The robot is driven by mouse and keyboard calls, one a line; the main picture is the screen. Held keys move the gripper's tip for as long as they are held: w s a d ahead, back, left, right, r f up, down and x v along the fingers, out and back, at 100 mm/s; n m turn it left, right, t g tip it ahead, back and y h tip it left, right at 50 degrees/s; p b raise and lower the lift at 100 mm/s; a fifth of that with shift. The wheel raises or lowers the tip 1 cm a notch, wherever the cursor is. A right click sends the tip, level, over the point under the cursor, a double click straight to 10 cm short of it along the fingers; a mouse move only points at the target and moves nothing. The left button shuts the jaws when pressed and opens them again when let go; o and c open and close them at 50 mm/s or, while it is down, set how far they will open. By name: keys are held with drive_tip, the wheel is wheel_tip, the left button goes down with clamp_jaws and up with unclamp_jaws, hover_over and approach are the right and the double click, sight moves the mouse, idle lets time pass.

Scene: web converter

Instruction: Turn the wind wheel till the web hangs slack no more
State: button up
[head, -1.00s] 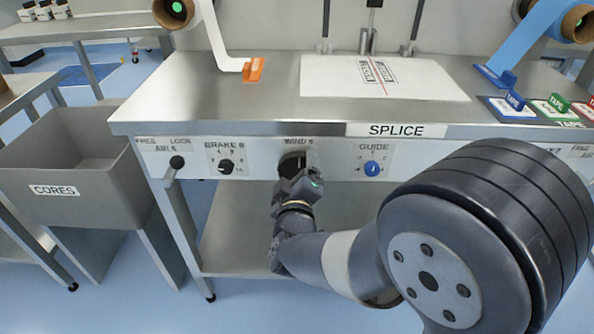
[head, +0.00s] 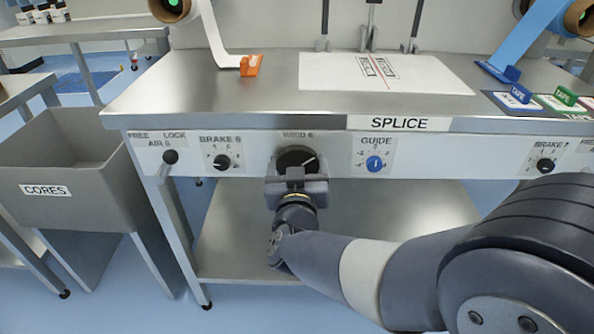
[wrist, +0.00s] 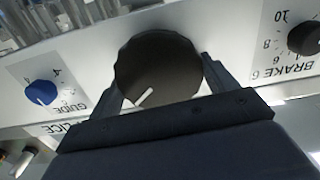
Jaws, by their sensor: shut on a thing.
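The wind wheel (head: 296,157) is a dark round knob under the WIND label on the bench's front panel. My gripper (head: 297,178) is shut on the wheel from the front, one finger on each side. In the wrist view the wheel (wrist: 158,65) sits between the fingers of my gripper (wrist: 160,88). The white web (head: 213,38) comes down at the upper left and bends in a curve onto the bench top by an orange clip (head: 251,65). The rest of the web is out of view.
The brake knob (head: 222,162) and air lever (head: 170,157) are left of the wheel; the blue guide knob (head: 375,164) is right. A grey CORES bin (head: 85,213) stands at left. A lower shelf (head: 235,245) lies below the panel.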

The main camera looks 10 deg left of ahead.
drive_tip(key=m+b, duration=0.1)
drive_tip(key=m, duration=0.1)
drive_tip(key=m+b, duration=0.1)
drive_tip(key=m, duration=0.1)
drive_tip(key=shift+d+f+m, duration=0.1)
drive_tip(key=shift+f+m, duration=0.1)
drive_tip(key=shift+m, duration=0.1)
drive_tip(key=shift+m+b, duration=1.5)
drive_tip(key=shift+m, duration=0.8)
drive_tip(key=shift+r, duration=0.1)
drive_tip(key=o, duration=0.9)
drive_tip(key=shift+o, duration=0.2)
drive_tip(key=p+v, duration=0.3)
drive_tip(key=v, duration=0.7)
drive_tip(key=shift+s, duration=0.4)
